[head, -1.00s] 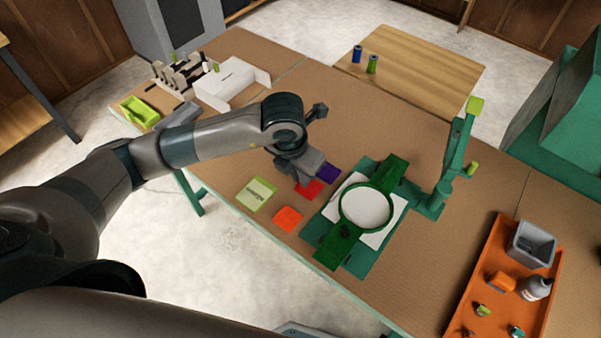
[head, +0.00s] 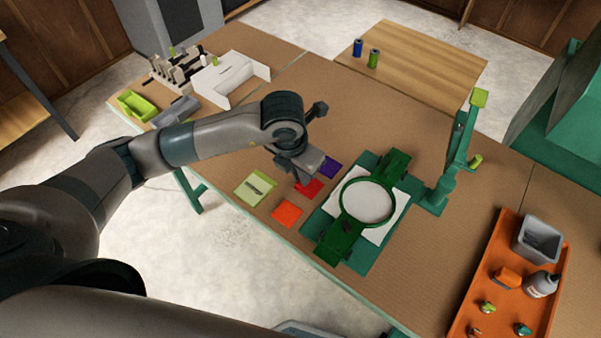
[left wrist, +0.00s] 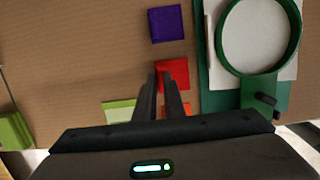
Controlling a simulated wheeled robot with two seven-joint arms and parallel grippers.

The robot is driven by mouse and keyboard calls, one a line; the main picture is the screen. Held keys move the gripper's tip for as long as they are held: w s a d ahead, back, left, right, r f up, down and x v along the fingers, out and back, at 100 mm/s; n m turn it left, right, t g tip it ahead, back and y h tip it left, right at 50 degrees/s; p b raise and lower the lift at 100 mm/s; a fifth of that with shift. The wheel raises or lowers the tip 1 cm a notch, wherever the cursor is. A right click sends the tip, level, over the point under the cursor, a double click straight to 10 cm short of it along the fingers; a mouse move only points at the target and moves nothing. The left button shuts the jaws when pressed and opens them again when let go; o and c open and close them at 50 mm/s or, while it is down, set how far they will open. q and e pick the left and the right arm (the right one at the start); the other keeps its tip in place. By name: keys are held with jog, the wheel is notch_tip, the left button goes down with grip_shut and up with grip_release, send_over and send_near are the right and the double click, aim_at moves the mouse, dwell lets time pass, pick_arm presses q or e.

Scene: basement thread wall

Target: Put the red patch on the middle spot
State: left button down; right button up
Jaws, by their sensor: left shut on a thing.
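The red patch (head: 309,188) is a flat square on the brown table, between a purple patch (head: 331,168) and an orange patch (head: 287,213). My left gripper (head: 304,179) is above its far-left side. In the left wrist view the fingers (left wrist: 165,80) are shut on the red patch (left wrist: 174,73) at its near-left part; I cannot tell if it is lifted. Right of the patches, a dark green hoop (head: 343,218) frames white cloth (head: 367,202) on a green base. No marked spot is discernible on the cloth. My right gripper is not in view.
A light green patch (head: 255,187) lies left of the orange one. A green stand (head: 436,196) rises right of the hoop. An orange tray (head: 484,283) with small items is at the right. A white box (head: 232,78) and a rack stand at the far left.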

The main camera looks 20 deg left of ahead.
pick_arm(q)
jog(key=shift+s+a+f+b, duration=0.1)
jog(key=shift+a+f+b, duration=0.2)
jog(key=shift+f+b, duration=0.2)
jog(key=shift+s+a+f+b, duration=0.1)
jog(key=shift+a+f+b, duration=0.2)
jog(key=shift+f, duration=0.2)
jog(key=c, duration=1.8)
grip_release()
jog(key=shift+d, duration=0.1)
jog(key=shift+o, duration=0.2)
jog(key=r+p, duration=0.1)
jog(key=r, duration=0.1)
jog(key=r+p, duration=0.1)
jog(key=r, duration=0.1)
jog(key=d+r+p, duration=0.1)
jog(key=r, duration=0.1)
jog(key=shift+w+r+p, duration=0.2)
jog(key=shift+r+p, duration=0.05)
jog(key=shift+p, duration=0.05)
jog(key=shift+r, duration=0.55)
jog(key=shift+p, duration=0.3)
